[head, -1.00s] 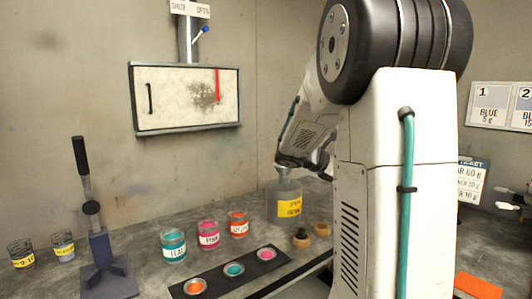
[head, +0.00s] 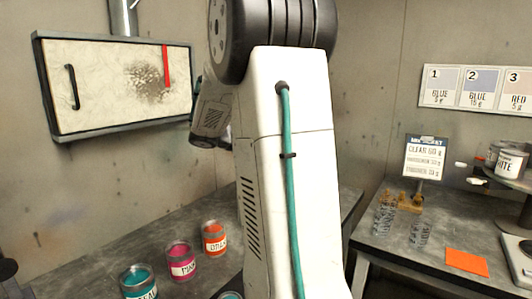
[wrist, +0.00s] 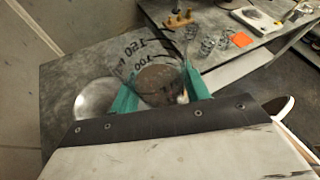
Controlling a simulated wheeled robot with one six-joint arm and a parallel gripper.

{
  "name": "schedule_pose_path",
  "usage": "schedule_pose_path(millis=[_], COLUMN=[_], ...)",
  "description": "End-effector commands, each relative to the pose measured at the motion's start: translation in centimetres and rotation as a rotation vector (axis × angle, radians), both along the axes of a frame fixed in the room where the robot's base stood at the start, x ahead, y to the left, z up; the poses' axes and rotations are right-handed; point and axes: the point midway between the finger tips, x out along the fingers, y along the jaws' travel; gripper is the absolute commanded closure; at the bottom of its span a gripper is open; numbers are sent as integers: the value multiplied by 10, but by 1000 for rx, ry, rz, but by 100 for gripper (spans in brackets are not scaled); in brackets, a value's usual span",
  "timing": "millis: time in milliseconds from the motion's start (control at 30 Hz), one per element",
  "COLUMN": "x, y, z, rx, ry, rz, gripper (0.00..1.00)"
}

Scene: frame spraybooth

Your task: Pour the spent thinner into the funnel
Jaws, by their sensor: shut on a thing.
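My gripper (wrist: 160,92) shows in the wrist view, with green fingertips shut on the sides of a clear cup (wrist: 150,58) with dark graduation marks. Murky brown liquid (wrist: 160,84) shows in the cup. I cannot tell how far the cup is tilted. A shiny silver round piece, which looks like the funnel (wrist: 95,98), is just left of the left finger, apart from the cup's middle. In the head view my arm hides the gripper, the cup and the funnel.
Teal (head: 138,282), pink (head: 181,261) and orange (head: 214,239) paint jars stand on the left bench. The right bench holds a ticket stand (head: 425,158), clear cups (head: 420,234), an orange sheet (head: 466,262) and a white-labelled can (head: 511,162). A gap separates the benches.

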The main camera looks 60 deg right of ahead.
Motion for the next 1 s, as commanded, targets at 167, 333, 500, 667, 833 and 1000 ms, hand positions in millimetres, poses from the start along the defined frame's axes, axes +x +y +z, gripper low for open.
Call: schedule_pose_path(millis=[167,333,500,667,833,1000], x=[6,9,11,11,12,13], y=[-4,-6,-8,-8,-8,-9], z=[0,-8,-15,-15,-17,-20], rx=[101,141,181,180,189,207], ry=[137,190,244,244,255,278], rz=[0,0,0,1,0,0], gripper=[78,78,78,78,78,78])
